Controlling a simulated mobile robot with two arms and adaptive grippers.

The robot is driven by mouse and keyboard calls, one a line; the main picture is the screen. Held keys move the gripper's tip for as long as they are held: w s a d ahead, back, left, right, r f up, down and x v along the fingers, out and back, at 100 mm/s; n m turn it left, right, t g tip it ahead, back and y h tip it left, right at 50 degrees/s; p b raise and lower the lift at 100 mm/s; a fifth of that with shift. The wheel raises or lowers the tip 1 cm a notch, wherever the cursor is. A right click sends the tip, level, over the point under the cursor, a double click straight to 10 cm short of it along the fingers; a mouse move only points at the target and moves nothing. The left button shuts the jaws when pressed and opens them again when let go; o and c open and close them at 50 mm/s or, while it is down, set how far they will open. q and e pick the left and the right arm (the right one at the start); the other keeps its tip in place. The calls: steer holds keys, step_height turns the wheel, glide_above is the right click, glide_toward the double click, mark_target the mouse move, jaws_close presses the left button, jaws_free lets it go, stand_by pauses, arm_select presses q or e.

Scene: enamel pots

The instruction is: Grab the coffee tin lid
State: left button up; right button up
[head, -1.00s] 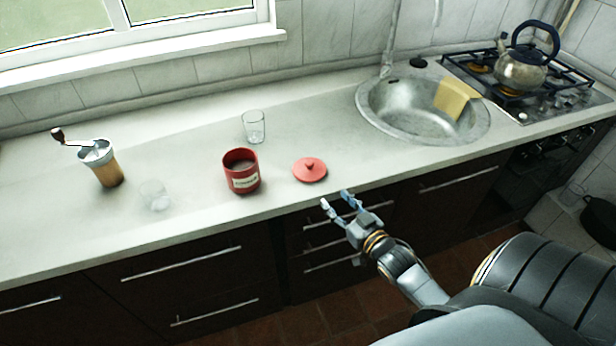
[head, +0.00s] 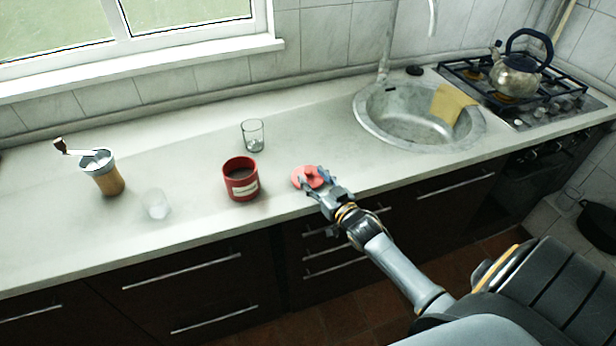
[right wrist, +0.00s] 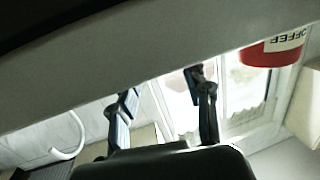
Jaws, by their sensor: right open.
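The coffee tin lid (head: 303,174) is a flat red disc with a knob, lying on the light worktop to the right of the tin in the head view. My right gripper (head: 314,178) is at the lid with its fingers apart, one to each side of the knob and partly covering the lid's right and near side. I cannot tell whether the fingers touch it. The right wrist view shows the two separated fingers (right wrist: 165,95), but I cannot make out the lid there. The red coffee tin (head: 241,184) stands open on the worktop; part of it shows in the right wrist view (right wrist: 268,55). My left gripper is out of view.
A clear glass (head: 252,136) stands behind the tin, and another glass (head: 156,205) is left of it. A coffee grinder (head: 106,177) stands far left. The sink (head: 375,125) and a stove with a kettle (head: 517,75) are to the right. The worktop's front edge lies under my right arm.

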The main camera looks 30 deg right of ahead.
mark_target(310, 174)
steer(key=w, duration=0.3)
steer(key=shift+w+f, duration=0.1)
steer(key=shift+w, duration=0.1)
jaws_close()
